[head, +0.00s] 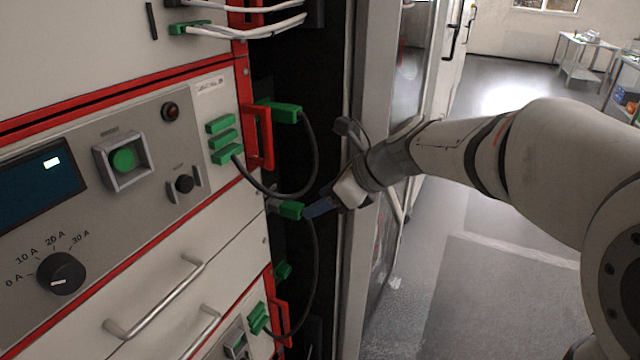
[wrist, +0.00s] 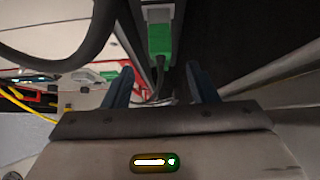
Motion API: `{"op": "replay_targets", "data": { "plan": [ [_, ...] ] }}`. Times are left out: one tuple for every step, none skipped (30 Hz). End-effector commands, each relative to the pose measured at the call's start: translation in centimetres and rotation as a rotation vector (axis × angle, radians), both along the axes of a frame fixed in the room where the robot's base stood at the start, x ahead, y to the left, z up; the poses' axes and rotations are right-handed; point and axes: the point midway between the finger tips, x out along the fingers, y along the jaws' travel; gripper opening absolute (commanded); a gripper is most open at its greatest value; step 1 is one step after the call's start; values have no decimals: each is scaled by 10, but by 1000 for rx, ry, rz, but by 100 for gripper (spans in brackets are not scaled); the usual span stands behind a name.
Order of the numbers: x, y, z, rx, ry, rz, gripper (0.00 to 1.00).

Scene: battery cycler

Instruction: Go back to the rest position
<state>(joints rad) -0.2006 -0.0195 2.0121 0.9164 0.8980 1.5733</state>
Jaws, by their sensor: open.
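My gripper (head: 318,209) is at the right edge of the cycler rack in the head view, its blue fingertips close to a green plug (head: 290,209) on a black cable. In the wrist view, the two blue fingers of my gripper (wrist: 161,86) stand apart with nothing held between them. A green connector (wrist: 160,39) shows beyond and between the fingers there. My arm reaches in from the right of the head view. The far sides of the fingers are hidden.
The cycler front (head: 140,160) has a green button (head: 124,160), a dial (head: 61,273) and drawer handles. Black cable loops (head: 316,150) hang near my gripper. A rack post and an open glass door (head: 408,75) stand close behind it. The floor (head: 480,240) at the right is clear.

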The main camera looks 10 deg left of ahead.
Motion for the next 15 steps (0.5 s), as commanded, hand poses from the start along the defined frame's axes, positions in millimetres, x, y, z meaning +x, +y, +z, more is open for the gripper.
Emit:
{"op": "replay_targets", "data": {
  "plan": [
    [-5,-6,-1,-25,-26,24,52],
    [-8,-11,-2,-48,-48,47,52],
    [-15,-19,-4,-88,-90,90,52],
    [-21,-26,-7,-126,-126,132,52],
    [-28,-35,-10,-171,-169,182,52],
    [-39,-47,-15,-238,-229,260,52],
    [-47,-58,-20,-292,-276,322,52],
    [-56,-68,-24,-346,-321,390,52],
    [-67,-82,-29,-420,-378,486,52],
    [-76,-93,-34,-474,-418,558,52],
    [-85,-103,-38,-526,-455,632,52],
    [-97,-117,-44,-594,-502,735,52],
    [-105,-127,-48,-644,-533,813,52],
    [-114,-137,-52,-692,-561,892,52],
    [-125,-150,-58,-751,-595,998,52]
  ]
}}
